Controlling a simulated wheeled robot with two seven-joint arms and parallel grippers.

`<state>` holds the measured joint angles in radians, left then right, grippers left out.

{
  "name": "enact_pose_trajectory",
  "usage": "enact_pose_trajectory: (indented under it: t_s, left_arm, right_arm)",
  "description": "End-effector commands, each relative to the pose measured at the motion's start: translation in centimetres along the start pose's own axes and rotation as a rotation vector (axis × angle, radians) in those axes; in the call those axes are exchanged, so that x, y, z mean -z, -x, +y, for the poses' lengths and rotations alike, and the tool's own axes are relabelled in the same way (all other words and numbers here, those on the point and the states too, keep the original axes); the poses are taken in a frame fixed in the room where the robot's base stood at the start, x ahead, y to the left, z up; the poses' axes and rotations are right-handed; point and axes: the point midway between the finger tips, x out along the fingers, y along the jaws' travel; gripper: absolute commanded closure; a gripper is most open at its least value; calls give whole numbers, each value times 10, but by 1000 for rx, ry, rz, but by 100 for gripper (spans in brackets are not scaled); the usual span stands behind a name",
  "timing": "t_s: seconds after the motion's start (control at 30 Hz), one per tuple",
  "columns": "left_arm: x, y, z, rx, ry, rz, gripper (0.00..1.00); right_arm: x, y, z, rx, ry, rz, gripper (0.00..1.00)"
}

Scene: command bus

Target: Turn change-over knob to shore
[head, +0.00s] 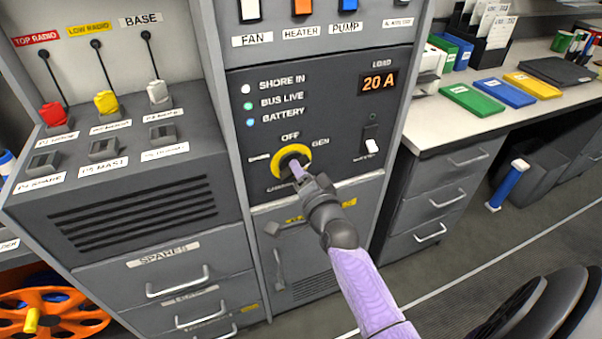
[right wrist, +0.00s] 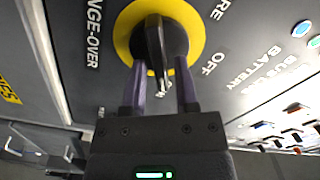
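The change-over knob (head: 281,161) is a black bar handle on a yellow ring, low on the grey power panel. OFF is printed above it, GEN to its right and a partly hidden label to its left. In the right wrist view the bar (right wrist: 154,40) runs roughly up and down; SHORE and OFF are printed at right. Which end is its pointer I cannot tell. My right gripper (head: 297,168) is at the knob. In the right wrist view its purple fingers (right wrist: 160,75) stand apart, one on each side of the bar, with gaps visible. My left gripper is not in view.
Above the knob are the SHORE IN, BUS LIVE and BATTERY lamps (head: 249,105) and a 20 A load display (head: 379,82). A small switch (head: 371,146) is right of the knob. A desk (head: 440,125) is at right.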

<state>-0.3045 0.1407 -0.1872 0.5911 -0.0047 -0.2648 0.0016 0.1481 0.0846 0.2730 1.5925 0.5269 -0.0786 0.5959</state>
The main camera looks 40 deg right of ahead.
Motion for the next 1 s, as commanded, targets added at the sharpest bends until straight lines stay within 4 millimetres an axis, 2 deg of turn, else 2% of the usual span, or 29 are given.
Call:
enact_pose_trajectory:
  t_s: [0.03, 0.1, 0.17, 0.67, 1.0]
  left_arm:
    - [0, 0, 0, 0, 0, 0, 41]
    - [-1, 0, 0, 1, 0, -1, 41]
    - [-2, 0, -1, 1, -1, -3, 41]
    - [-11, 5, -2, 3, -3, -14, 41]
    - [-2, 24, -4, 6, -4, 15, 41]
  right_arm:
    - [0, 0, 0, 0, 0, 0, 75]
    - [0, 0, 0, 0, 0, 0, 89]
    - [0, 0, 0, 0, 0, 0, 100]
    - [0, 0, -1, -1, 51, -2, 100]
    - [1, 0, -4, -2, 306, -3, 100]
